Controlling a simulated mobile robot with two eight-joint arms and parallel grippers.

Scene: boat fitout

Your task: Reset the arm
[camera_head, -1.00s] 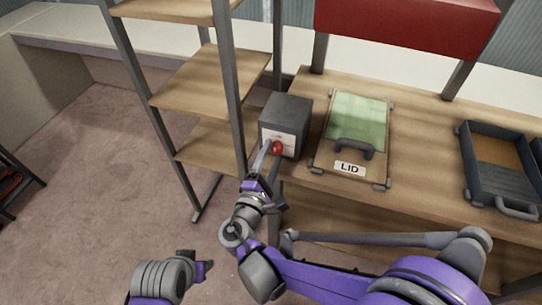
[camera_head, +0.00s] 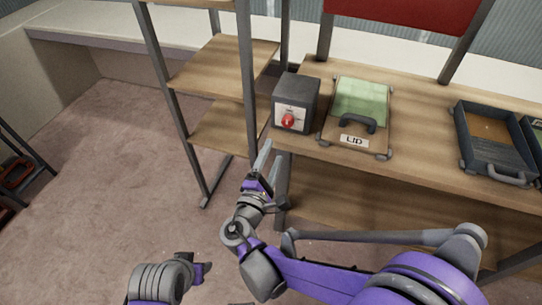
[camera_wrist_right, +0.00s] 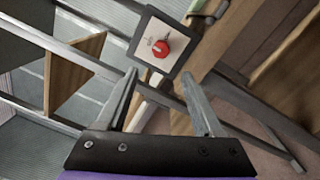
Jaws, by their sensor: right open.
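My right gripper (camera_head: 268,168) is open and empty in the head view, in front of the workbench edge and below the dark box (camera_head: 296,98) with a red knob (camera_head: 288,121). In the right wrist view my two right fingers (camera_wrist_right: 165,105) stand apart. The red knob (camera_wrist_right: 160,48) on its pale plate shows beyond them, and nothing lies between them. My left gripper (camera_head: 201,270) shows only in part at the bottom of the head view. I cannot tell whether it is open or shut.
The workbench (camera_head: 415,135) holds a green-topped panel labelled LID (camera_head: 358,105) and a dark open tray (camera_head: 490,140). A wooden shelf rack (camera_head: 225,65) with dark posts stands left of the box.

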